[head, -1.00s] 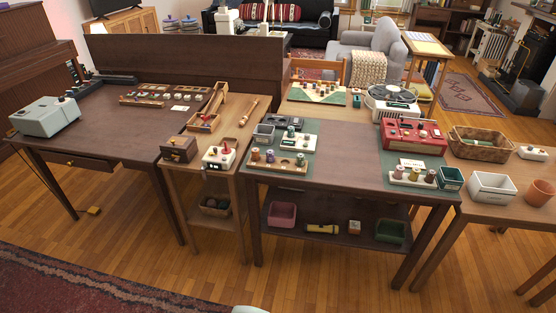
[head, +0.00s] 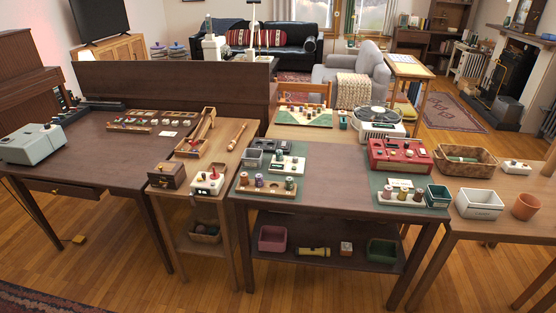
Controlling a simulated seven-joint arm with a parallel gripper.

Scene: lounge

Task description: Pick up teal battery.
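Several small upright cylinders stand in holders on the dark middle table (head: 330,205). One greenish-teal cylinder (head: 290,183) is at the right end of the wooden holder (head: 273,190) on the table's left mat. A greenish cylinder (head: 279,155) is in the white holder (head: 292,168) just behind. More cylinders stand in a white holder on the right mat, the right one greenish (head: 418,195). They are too small for me to tell which is the teal battery. My gripper is not in view.
A dark green open box (head: 438,197) and a red device (head: 400,154) are at the table's right. A grey box (head: 252,158) is at its left. The middle of the tabletop is clear. A lower shelf holds a pink bin (head: 272,238) and a flashlight (head: 313,251).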

